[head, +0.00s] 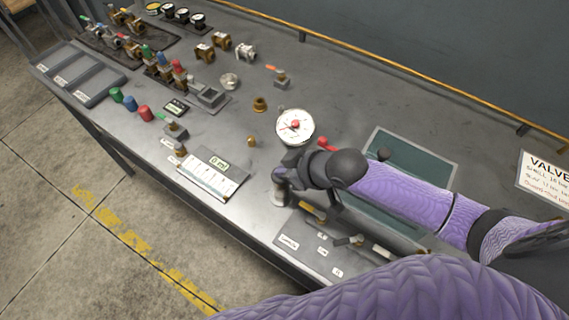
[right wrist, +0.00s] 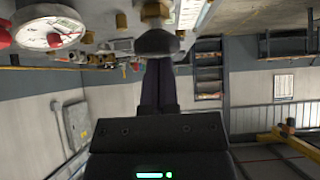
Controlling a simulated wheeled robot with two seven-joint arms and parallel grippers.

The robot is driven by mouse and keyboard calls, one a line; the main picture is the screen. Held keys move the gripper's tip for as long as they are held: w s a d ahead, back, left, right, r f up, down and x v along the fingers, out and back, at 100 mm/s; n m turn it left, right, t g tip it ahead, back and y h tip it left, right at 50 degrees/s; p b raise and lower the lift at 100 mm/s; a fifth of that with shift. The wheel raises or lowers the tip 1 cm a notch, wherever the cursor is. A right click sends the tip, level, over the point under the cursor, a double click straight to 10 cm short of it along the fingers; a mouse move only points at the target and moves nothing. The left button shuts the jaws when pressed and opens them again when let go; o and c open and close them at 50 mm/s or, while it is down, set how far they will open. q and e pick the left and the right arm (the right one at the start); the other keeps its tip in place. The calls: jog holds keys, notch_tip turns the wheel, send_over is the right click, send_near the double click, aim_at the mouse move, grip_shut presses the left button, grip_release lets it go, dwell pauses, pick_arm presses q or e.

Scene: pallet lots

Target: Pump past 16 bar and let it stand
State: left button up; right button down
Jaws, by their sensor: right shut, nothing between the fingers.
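A round white pressure gauge (head: 295,126) with a red centre stands on the grey bench; its scale is too small to read. It also shows tilted at the upper left of the right wrist view (right wrist: 48,24). My right gripper (head: 281,182) is just in front of the gauge in the head view, low over the bench. Its fingers (right wrist: 158,85) are shut and empty, pointing at a dark rounded knob (right wrist: 158,43); whether they touch it I cannot tell. A red handle (head: 327,145) shows beside the gauge, partly hidden by my arm. My left gripper is out of view.
Brass fittings (head: 260,104), coloured caps (head: 130,103) and grey trays (head: 70,75) fill the left. A green mat (head: 440,165) and a valve sign (head: 545,178) lie right.

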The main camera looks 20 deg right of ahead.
jog(key=shift+s+f, duration=0.1)
jog(key=shift+f, duration=0.55)
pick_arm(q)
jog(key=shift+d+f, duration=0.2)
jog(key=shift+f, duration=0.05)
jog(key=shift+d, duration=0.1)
pick_arm(e)
jog(key=shift+r, duration=0.2)
notch_tip(320, 180, up, 6)
jog(key=p, duration=0.6)
jog(key=shift+f, duration=0.2)
pick_arm(q)
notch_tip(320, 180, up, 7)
jog(key=p, duration=0.1)
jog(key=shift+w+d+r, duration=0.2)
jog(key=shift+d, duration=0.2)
pick_arm(e)
jog(key=v, duration=0.8)
jog(key=shift+s+d, duration=0.35)
jog(key=shift+s, duration=0.1)
